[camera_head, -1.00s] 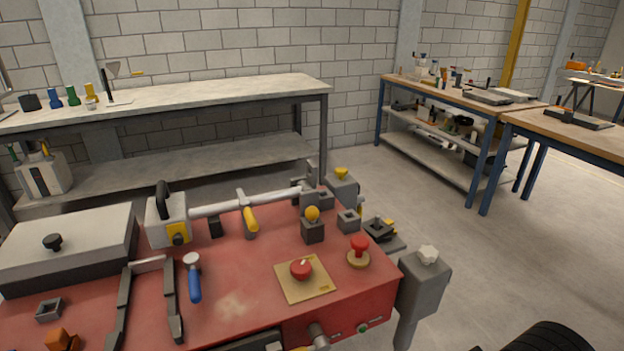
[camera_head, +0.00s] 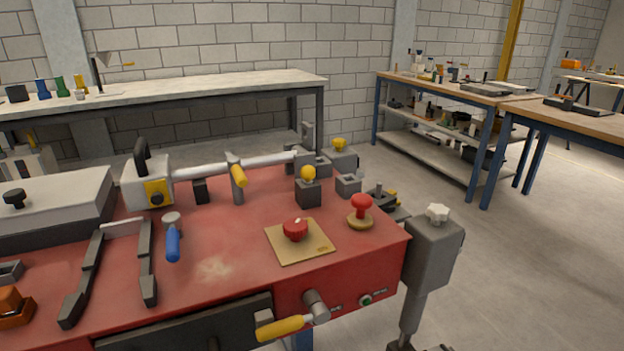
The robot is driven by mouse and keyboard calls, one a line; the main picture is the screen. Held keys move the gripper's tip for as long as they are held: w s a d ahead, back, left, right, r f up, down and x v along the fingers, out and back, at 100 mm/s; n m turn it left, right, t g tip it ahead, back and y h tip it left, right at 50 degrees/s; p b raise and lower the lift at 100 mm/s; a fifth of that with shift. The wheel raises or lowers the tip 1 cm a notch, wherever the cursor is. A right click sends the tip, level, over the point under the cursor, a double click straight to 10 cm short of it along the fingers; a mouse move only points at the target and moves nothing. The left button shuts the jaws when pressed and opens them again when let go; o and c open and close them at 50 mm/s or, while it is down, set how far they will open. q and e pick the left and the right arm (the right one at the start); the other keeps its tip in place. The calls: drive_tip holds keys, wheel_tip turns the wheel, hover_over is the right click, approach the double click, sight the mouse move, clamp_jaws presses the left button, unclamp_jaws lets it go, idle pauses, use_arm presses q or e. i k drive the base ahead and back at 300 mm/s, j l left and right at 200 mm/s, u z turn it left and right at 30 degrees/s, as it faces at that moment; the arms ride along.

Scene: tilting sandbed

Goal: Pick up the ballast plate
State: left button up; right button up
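No part here can be told for certain as the ballast plate. A square tan plate (camera_head: 284,249) with a red knob (camera_head: 296,230) lies flat on the red bench top (camera_head: 215,290), near its right front corner. At the left, a grey-white lid (camera_head: 60,196) with a black knob (camera_head: 15,198) sits on a dark box, cut off by the picture edge. Neither of my grippers is in view, and nothing is seen touching these things.
A blue-handled tool (camera_head: 172,243) and two dark bars (camera_head: 147,265) lie left of centre. A long white rod (camera_head: 230,168) runs along the back. A yellow handle (camera_head: 279,327) sticks out in front. Open floor (camera_head: 530,270) lies to the right.

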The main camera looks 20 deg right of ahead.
sight(388, 198)
drive_tip(key=u, duration=2.15)
drive_tip(key=z, duration=3.2)
drive_tip(key=i+l, duration=0.15)
drive_tip(key=l, duration=0.2)
drive_tip(key=i+l+u, duration=0.15)
drive_tip(key=l, duration=0.2)
drive_tip(key=i+l, duration=0.1)
drive_tip(key=l, duration=0.25)
drive_tip(key=u, duration=0.05)
